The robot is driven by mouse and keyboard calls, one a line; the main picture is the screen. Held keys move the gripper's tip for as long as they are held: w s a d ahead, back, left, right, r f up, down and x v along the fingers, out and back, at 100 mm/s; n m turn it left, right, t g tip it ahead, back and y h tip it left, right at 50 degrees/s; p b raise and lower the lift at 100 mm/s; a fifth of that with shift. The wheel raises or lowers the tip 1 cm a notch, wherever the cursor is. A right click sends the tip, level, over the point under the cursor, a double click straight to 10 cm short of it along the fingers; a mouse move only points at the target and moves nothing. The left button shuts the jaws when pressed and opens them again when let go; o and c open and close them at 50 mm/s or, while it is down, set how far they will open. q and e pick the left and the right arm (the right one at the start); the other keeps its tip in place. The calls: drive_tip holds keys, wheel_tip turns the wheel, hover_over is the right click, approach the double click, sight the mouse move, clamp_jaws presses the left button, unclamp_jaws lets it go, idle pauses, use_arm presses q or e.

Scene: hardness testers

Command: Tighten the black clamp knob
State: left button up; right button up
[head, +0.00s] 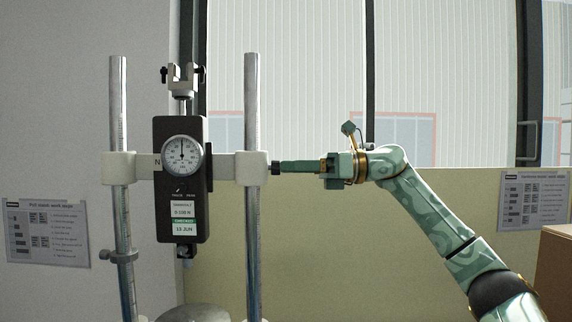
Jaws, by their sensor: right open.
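The black clamp knob (275,168) sticks out from the right side of the white clamp block (251,168) on the right post. My right gripper (283,167) comes in level from the right, its fingertips at the knob's outer end. I see its fingers edge-on, so the gap between them is hidden; it is open. I cannot tell whether the fingers touch the knob or reach around it. The clamp's crossbar holds a black force gauge (181,210) with a round dial (183,155). My left gripper is not in view.
Two upright metal posts, left (118,90) and right (252,100), flank the gauge. A grey collar (121,256) sits low on the left post. A fork-shaped fitting (183,77) tops the gauge. A cardboard-brown box (555,265) stands at the right edge.

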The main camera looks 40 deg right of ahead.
drive_tip(key=shift+x, duration=0.9)
drive_tip(key=c, duration=1)
drive_tip(key=shift+o, duration=0.2)
drive_tip(key=shift+m+p, duration=10.4)
drive_tip(key=shift+m, duration=2.8)
drive_tip(key=shift+f, duration=0.1)
